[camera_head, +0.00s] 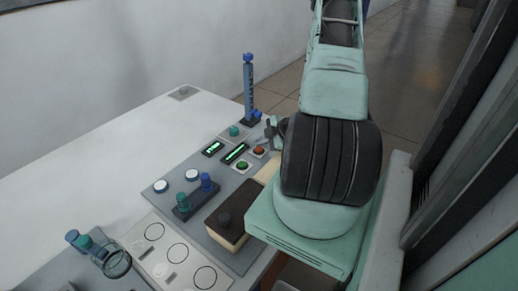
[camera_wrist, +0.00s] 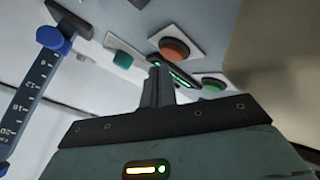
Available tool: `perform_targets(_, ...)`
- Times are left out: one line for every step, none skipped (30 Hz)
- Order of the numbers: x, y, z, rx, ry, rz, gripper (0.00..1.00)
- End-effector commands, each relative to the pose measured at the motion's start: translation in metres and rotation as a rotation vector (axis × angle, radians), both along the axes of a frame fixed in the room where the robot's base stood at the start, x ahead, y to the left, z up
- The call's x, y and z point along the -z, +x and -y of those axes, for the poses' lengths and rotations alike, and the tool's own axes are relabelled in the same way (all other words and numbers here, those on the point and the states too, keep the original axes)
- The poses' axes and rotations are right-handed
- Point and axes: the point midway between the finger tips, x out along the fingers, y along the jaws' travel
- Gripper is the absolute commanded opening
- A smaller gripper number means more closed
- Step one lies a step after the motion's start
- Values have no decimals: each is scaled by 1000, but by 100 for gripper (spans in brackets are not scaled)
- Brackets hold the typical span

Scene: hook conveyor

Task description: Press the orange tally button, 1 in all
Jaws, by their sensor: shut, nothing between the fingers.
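The orange tally button (camera_head: 259,149) sits on a pale square plate on the grey panel, near its back right corner. In the wrist view the orange button (camera_wrist: 175,50) shows as a round cap just beyond my fingertips and slightly right. My gripper (camera_head: 271,131) is beside the button in the head view, partly hidden by my arm. In the wrist view my gripper (camera_wrist: 158,70) is shut and empty. I cannot tell whether the fingertips touch anything; the orange cap is seen apart from them.
A green button (camera_head: 243,165), a teal button (camera_head: 234,131) and two lit displays (camera_head: 234,153) are close by. A dark-topped block (camera_head: 228,222) and pegs (camera_head: 206,183) stand nearer. The white table (camera_head: 110,130) is clear at left.

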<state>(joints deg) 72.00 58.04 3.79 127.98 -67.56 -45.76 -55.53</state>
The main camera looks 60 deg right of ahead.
Motion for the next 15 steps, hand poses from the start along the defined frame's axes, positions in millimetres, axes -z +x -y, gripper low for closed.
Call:
perform_targets(21, -7, -3, -1, 9, -30, 0)
perform_targets(21, -7, -3, -1, 9, -30, 0)
perform_targets(21, -7, -3, -1, 9, -30, 0)
perform_targets(20, -7, -3, -1, 9, -30, 0)
perform_targets(20, -7, -3, -1, 9, -30, 0)
perform_targets(18, -7, -3, -2, 9, -29, 0)
perform_targets(16, -7, -3, -2, 9, -29, 0)
perform_targets(14, -7, -3, -3, 9, -29, 0)
perform_targets(10, -7, -3, -3, 9, -29, 0)
perform_targets(7, -7, -3, -3, 9, -29, 0)
perform_targets(4, -7, -3, -3, 9, -29, 0)
perform_targets(0, -7, -3, -4, 10, -29, 0)
perform_targets(-4, -7, -4, -4, 10, -29, 0)
perform_targets(-7, -7, -4, -3, 10, -29, 0)
perform_targets(-11, -7, -4, -3, 10, -28, 0)
